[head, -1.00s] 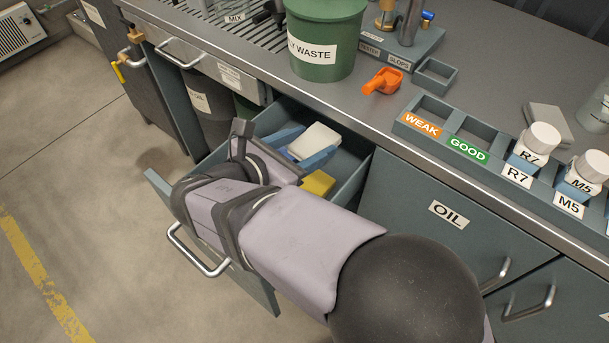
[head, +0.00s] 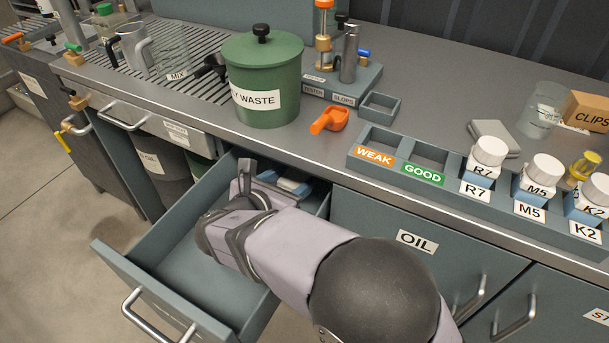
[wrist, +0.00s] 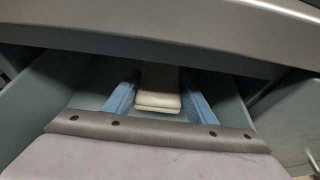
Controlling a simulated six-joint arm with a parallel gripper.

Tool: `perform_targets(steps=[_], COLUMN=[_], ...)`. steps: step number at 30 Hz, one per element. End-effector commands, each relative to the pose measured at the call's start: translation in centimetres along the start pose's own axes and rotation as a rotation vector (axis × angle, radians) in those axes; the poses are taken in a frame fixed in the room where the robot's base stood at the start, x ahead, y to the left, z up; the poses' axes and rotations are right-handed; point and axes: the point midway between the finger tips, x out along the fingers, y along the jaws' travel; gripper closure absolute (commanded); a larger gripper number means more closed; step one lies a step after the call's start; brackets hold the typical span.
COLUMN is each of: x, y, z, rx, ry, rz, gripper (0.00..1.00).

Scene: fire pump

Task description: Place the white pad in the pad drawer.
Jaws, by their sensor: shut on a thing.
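The pad drawer (head: 205,268) is pulled open below the counter, and its front part is empty. My gripper (head: 282,182) reaches into the back of the drawer, close under the counter edge. In the wrist view, the white pad (wrist: 158,103) sits between the two blue fingers of my gripper (wrist: 160,88), with the drawer's side walls to either side. I cannot tell whether the pad touches the drawer floor. My arm hides part of the drawer's right side.
The counter edge (head: 290,158) overhangs the drawer's back. On the counter stand a green waste bin (head: 265,85), an orange scoop (head: 330,120) and a rack (head: 440,190) with labelled bottles. The OIL cabinet door (head: 400,255) is right of the drawer.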

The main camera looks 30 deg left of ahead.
Motion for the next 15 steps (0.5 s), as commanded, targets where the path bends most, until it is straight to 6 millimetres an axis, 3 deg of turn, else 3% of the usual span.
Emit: perform_targets(steps=[11,15], x=[1.4,2.9], y=[0.0,-0.1], z=[-0.1,-0.3], rx=[0.001,0.0], ry=[-0.001,0.0], rz=[0.0,-0.003], gripper=[0.74,0.74])
